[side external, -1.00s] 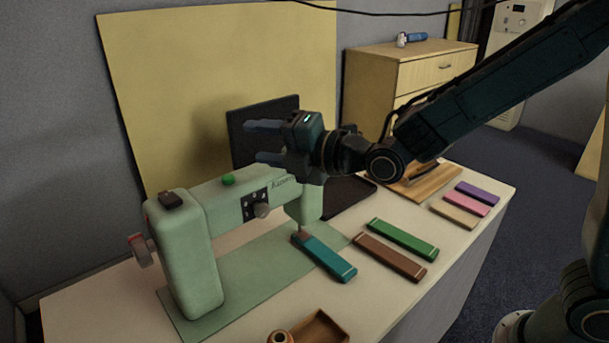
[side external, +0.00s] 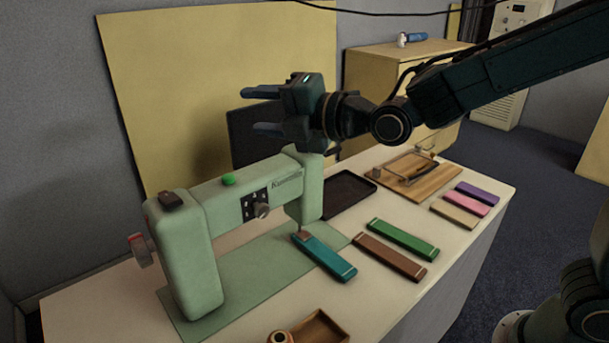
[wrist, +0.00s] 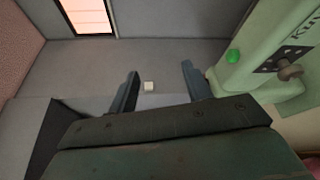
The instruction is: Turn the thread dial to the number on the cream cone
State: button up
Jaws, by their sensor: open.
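A pale green sewing machine (side external: 203,250) stands upright at the left of the table. Its thread dial (side external: 262,210) is a grey knob on a dark plate with small light marks, too small to read. The dial also shows at the right of the wrist view (wrist: 289,70). My gripper (side external: 252,111) is open and empty, above the machine's head and apart from the dial. In the wrist view its fingers (wrist: 160,73) are spread, with the dial to their right. A small tan, round-topped object (side external: 280,337) is cut off at the bottom edge; I cannot tell whether it is the cream cone. No number shows.
A green button (side external: 228,179) sits on top of the machine. Teal (side external: 324,257), brown (side external: 390,258) and green (side external: 403,239) bars lie to its right. A wooden tray (side external: 318,328) is in front, a dark tray (side external: 350,190) behind. A yellow board (side external: 200,80) stands behind the machine.

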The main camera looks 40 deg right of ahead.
aim_at(265, 210)
jog(key=s+f+n+g+h, duration=0.2)
jog(key=s+f+n+h, duration=0.4)
jog(key=s+f+n, duration=0.4)
notch_tip(265, 210, down, 4)
jog(key=s, duration=0.2)
jog(key=shift+s+a+n, duration=0.3)
jog(key=shift+s+a, duration=0.05)
jog(key=shift+a, duration=0.05)
jog(key=shift+w, duration=0.15)
jog(key=shift+x, duration=6.75)
jog(key=shift+d, duration=0.1)
jog(key=c, duration=0.9)
